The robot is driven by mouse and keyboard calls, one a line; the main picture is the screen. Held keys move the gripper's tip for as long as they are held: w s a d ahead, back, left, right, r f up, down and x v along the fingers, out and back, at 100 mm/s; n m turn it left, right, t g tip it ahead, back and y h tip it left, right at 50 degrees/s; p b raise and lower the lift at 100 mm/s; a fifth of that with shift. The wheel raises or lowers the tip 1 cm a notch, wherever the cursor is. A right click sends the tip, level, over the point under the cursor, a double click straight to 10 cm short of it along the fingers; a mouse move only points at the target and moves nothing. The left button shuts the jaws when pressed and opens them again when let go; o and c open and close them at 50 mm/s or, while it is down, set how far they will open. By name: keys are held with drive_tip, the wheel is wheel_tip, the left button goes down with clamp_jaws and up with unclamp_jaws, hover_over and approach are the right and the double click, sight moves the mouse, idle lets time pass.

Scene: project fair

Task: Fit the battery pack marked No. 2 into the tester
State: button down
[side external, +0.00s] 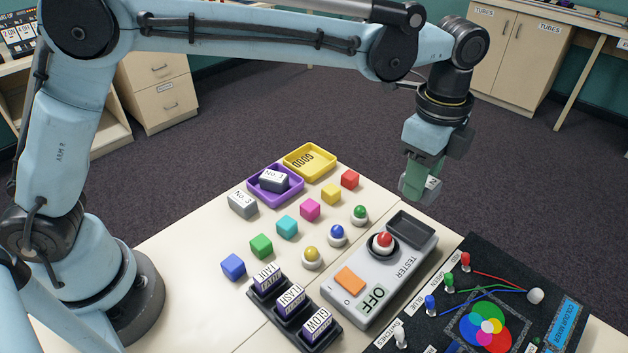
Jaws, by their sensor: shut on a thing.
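My gripper (416,184) is shut on a battery pack (433,183), held in the air above and just beyond the tester's far end. Its white label is mostly hidden, so I cannot read the number fully. The grey tester (388,284) lies on the table with an empty dark bay (411,229) at its far end. It has a red button (382,240), an orange patch (350,281) and a label reading OFF. Pack No. 1 (273,184) lies in the purple tray (256,199). Pack No. 3 (243,206) stands on the table left of that tray.
A yellow tray (332,157) marked GOOD is empty. Several coloured cubes and button knobs, such as the green knob (359,213), stand left of the tester. A black rack (295,313) holds labelled blocks. The black colour mixer board (460,275) lies to the right.

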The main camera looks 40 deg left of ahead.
drive_tip(key=shift+w+d+f, duration=0.2)
drive_tip(key=shift+w+f, duration=0.1)
drive_tip(key=shift+f, duration=3.45)
drive_tip(key=shift+f, duration=0.75)
drive_tip(key=shift+c, duration=1.3)
unclamp_jaws()
drive_tip(key=shift+r, duration=3.55)
